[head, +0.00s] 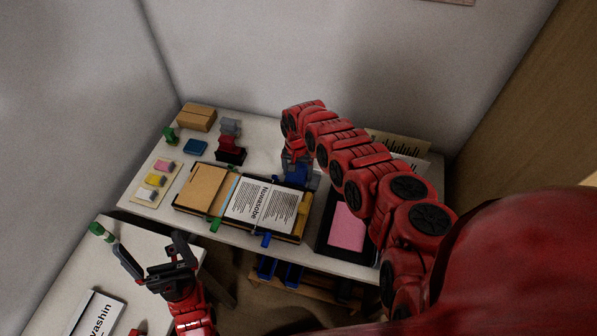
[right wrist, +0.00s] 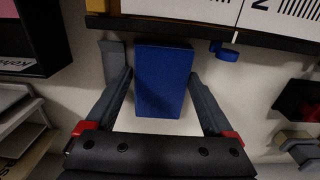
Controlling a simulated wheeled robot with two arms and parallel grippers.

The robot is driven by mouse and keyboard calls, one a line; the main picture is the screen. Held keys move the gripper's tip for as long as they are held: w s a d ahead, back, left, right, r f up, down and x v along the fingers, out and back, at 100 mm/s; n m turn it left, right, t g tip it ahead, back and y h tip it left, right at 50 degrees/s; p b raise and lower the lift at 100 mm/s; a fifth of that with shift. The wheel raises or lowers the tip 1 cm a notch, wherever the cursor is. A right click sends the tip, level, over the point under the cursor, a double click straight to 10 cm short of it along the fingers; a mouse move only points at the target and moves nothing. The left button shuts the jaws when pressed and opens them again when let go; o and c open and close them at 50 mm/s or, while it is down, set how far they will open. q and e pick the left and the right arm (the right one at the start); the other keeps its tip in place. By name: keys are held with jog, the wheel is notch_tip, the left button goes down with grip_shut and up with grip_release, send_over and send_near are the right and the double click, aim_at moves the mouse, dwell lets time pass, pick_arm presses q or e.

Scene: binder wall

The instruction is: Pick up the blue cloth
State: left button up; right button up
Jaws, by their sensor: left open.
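A blue block-like thing, probably the folded blue cloth (right wrist: 164,82), lies on the white tabletop in the right wrist view. It also shows, partly covered, in the head view (head: 297,172), just behind the binder. My right gripper (right wrist: 161,73) has a finger on each side of it, the tips at or very near its side edges; I cannot tell whether they press on it. In the head view my right gripper (head: 299,168) points down at the back of the table, partly hidden by its own arm. My left gripper (head: 148,243) is open and empty above the front-left table.
An open binder (head: 205,190) with a printed page lies in front of the blue thing. A black tray with a pink sheet (head: 347,228) is to its right. A red and black stapler-like thing (head: 230,150), a small blue pad (head: 195,147) and a cardboard box (head: 197,117) stand left.

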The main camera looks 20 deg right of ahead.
jog(key=c, duration=0.6)
jog(key=shift+r, duration=0.1)
